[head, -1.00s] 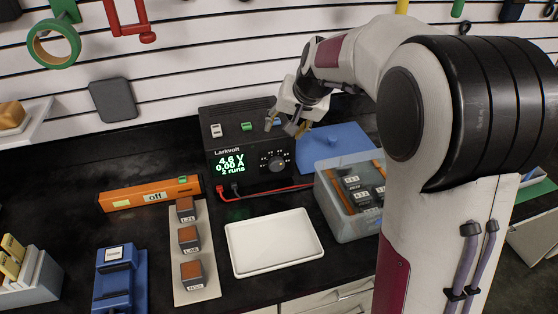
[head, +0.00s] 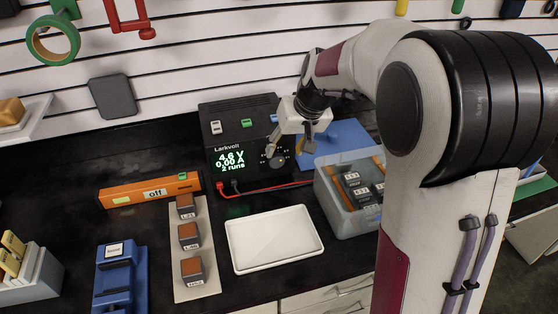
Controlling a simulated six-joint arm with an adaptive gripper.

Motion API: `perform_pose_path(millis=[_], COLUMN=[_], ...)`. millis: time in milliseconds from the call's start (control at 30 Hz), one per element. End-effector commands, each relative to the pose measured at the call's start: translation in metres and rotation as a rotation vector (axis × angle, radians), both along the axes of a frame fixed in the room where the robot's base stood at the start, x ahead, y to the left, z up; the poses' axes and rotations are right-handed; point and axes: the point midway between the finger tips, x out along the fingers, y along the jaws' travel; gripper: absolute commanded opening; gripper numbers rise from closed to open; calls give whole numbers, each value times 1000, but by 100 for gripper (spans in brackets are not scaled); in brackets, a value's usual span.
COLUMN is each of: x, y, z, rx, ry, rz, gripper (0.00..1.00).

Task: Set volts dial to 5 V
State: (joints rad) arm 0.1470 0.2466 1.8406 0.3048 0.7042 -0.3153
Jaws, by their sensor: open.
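The black Larkvolt power supply (head: 227,128) stands against the back wall. Its green display (head: 230,160) reads 4.6 V, 0.00 A and 2 runs. The volts dial (head: 277,161) is a dark round knob on the right of the front face, partly hidden by my gripper. My gripper (head: 287,153) is open and empty, pointing down, with its fingers just in front of and above the dial. I cannot tell whether a finger touches the dial.
A blue lid (head: 345,137) lies right of the supply, behind a clear bin (head: 349,216) with labelled blocks. A white tray (head: 274,240) lies in front. An orange bar marked off (head: 150,193) and a strip of three blocks (head: 195,292) are left. Red and black leads run from the supply.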

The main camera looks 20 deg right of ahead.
Motion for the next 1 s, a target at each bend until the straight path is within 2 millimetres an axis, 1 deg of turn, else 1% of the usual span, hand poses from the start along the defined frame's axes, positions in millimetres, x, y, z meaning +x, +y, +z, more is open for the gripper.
perform_pose_path(millis=[167,500,700,800,1000], x=[4,18,25,27,29], y=[2,7,10,10,11], z=[-11,-45,-61,-66,-69], rx=[0,1,1,0,0], ry=[1,2,1,0,-1], rz=[0,0,1,0,0], gripper=[46,46,46,46,46])
